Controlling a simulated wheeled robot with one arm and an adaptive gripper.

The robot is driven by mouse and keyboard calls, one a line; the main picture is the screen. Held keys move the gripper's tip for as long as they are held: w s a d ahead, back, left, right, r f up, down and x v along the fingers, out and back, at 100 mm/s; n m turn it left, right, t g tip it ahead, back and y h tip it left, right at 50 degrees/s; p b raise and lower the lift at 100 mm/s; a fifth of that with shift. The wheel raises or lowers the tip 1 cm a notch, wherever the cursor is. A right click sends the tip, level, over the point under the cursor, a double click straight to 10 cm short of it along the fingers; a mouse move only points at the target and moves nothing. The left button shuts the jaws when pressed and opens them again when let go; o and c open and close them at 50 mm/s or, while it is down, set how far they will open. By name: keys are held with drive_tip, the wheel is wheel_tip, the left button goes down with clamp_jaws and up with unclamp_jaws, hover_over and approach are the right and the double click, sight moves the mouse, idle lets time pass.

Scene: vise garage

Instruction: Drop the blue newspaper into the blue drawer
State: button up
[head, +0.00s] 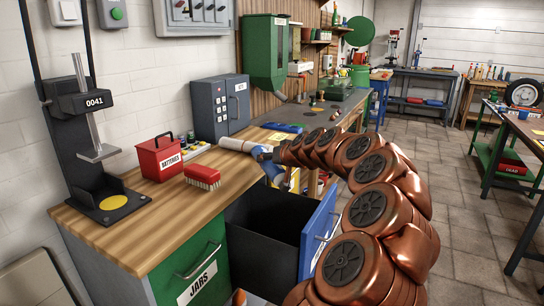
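A rolled newspaper (237,145), pale with a blue part at its right end, shows at the counter's edge by the open drawer. I cannot tell whether it rests on the wood or is lifted just above it. My gripper (271,164) is at its right end, small and partly hidden by my copper arm. Its fingers cannot be made out, so whether they are closed on the roll is unclear. The blue drawer (319,235) is pulled out from the bench. Its dark inside is open at the top, and no object shows in the visible part.
A red batteries box (160,158) and a red brush (203,177) stand on the wooden counter (130,235). A flat blue item (283,127) lies farther back. A green drawer labelled JARS (192,278) is left of the open drawer. A black press (90,150) stands at the left.

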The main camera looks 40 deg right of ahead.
drive_tip(key=shift+d+f+b, duration=0.1)
drive_tip(key=shift+f+b, duration=0.25)
drive_tip(key=shift+f, duration=0.95)
drive_tip(key=o, duration=1.4)
drive_tip(key=shift+v, duration=6)
